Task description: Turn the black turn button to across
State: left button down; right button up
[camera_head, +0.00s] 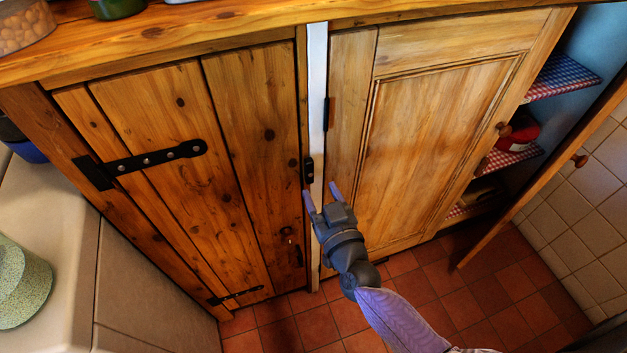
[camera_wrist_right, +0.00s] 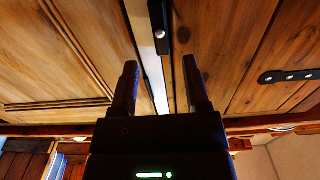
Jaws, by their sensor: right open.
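The black turn button (camera_head: 308,171) is a small dark bar with a pale screw, mounted near the free edge of the left plank door (camera_head: 245,140). It stands upright, along the gap beside the white post (camera_head: 317,90). It also shows upright in the right wrist view (camera_wrist_right: 159,27), at the top, beyond the fingertips. My right gripper (camera_head: 321,194) is open and empty. Its two fingers (camera_wrist_right: 160,66) point towards the button from just below it, apart from it and on either side of its line. My left gripper is not in view.
A panelled door (camera_head: 440,130) closes the middle bay. Shelves with checked cloth (camera_head: 562,77) and an open door (camera_head: 555,180) are at the right. A black strap hinge (camera_head: 155,160) crosses the left door. The tiled floor (camera_head: 420,290) is clear.

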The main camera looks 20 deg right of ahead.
aim_at(311, 172)
jog(key=w, duration=0.2)
jog(key=w+b, duration=0.1)
jog(key=w, duration=0.1)
jog(key=shift+w+a+f, duration=0.15)
jog(key=shift+w, duration=0.45)
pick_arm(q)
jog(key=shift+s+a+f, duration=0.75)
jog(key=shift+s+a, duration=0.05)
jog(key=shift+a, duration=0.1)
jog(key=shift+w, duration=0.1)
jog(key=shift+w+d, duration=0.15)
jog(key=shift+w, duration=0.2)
pick_arm(e)
grip_shut()
